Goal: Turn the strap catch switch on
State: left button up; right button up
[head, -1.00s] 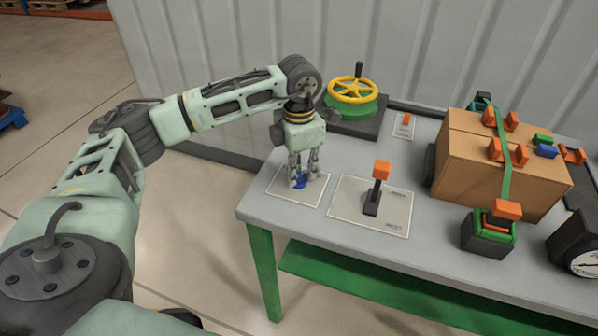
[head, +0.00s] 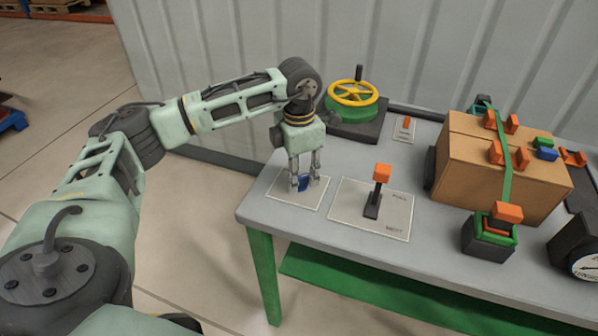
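A small blue switch (head: 304,184) stands on a white plate (head: 284,198) at the table's front left corner. My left gripper (head: 305,181) points straight down over it. Its two fingers are spread apart, one on each side of the blue switch, with the tips low near the plate. The fingers partly hide the switch, and I cannot make out whether they touch it. No label on this plate is readable. My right gripper is not in view.
An orange-topped lever (head: 381,174) stands on a labelled plate just right. A yellow handwheel (head: 352,93) is behind, beside a small orange switch (head: 406,122). A strapped cardboard box (head: 470,160) and a green-and-black device (head: 487,240) with an orange top stand further right.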

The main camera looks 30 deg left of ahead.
aim_at(299, 177)
pick_arm(q)
notch_tip(299, 177, up, 12)
dwell(0.6)
dwell(0.5)
